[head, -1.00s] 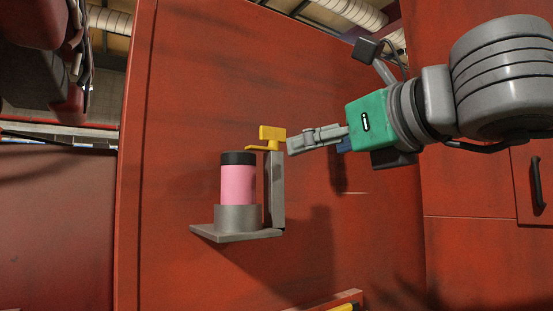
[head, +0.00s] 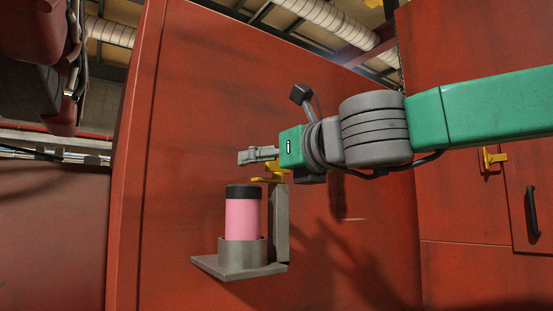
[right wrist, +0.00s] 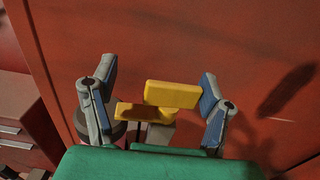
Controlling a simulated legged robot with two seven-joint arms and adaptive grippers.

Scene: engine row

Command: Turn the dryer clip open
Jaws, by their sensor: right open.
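The yellow clip (head: 274,174) sits at the top of a grey bracket (head: 282,222), partly hidden behind my right gripper in the head view. Below it a pink cylinder with a black cap (head: 243,218), apparently the dryer, stands upright in a grey cup. My right gripper (head: 243,157) is open, just above the cap and at the clip's height. In the right wrist view the clip's yellow block (right wrist: 172,95) lies between the two spread fingers, nearer the right one. I cannot tell whether either finger touches it. My left gripper is not in view.
The bracket's grey shelf (head: 240,269) juts out from a red wall panel (head: 200,110). At the right are a second yellow fitting (head: 493,159) and a dark handle (head: 532,214). Ducts (head: 325,20) run overhead. The panel left of the bracket is clear.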

